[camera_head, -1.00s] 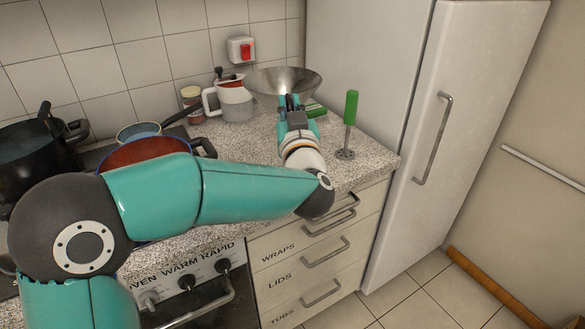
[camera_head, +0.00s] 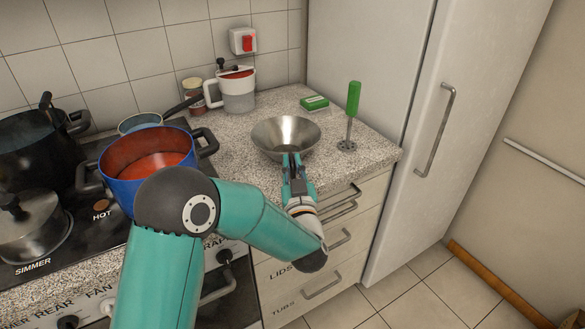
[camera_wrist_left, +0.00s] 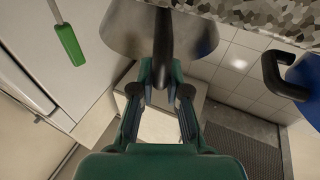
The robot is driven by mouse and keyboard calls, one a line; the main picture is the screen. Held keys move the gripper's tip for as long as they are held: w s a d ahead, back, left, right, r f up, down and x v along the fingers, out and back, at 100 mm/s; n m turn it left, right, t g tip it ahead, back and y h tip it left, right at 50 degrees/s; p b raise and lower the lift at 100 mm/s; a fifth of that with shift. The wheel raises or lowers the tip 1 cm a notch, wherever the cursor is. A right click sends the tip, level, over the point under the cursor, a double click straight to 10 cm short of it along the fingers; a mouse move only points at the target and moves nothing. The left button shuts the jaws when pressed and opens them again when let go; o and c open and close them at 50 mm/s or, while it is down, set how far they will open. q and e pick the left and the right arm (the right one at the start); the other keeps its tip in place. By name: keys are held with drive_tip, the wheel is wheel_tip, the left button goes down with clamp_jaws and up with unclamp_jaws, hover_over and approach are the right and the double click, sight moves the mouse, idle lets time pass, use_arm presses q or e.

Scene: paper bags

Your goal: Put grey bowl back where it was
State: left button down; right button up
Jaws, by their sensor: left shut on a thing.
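The grey metal bowl (camera_head: 285,135) shows near the front edge of the speckled counter, left of the green-handled masher. My right gripper is not in view.
The green-handled masher (camera_head: 352,118) stands right of the bowl. A blue pot with red contents (camera_head: 150,165) sits on the stove to the left. The counter (camera_head: 225,150) between them is clear.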

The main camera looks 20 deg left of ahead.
use_arm(q)
drive_tip(key=shift+f, duration=0.5)
drive_tip(key=c, duration=1.2)
unclamp_jaws()
drive_tip(key=shift+o, duration=0.2)
drive_tip(key=shift+s, duration=0.1)
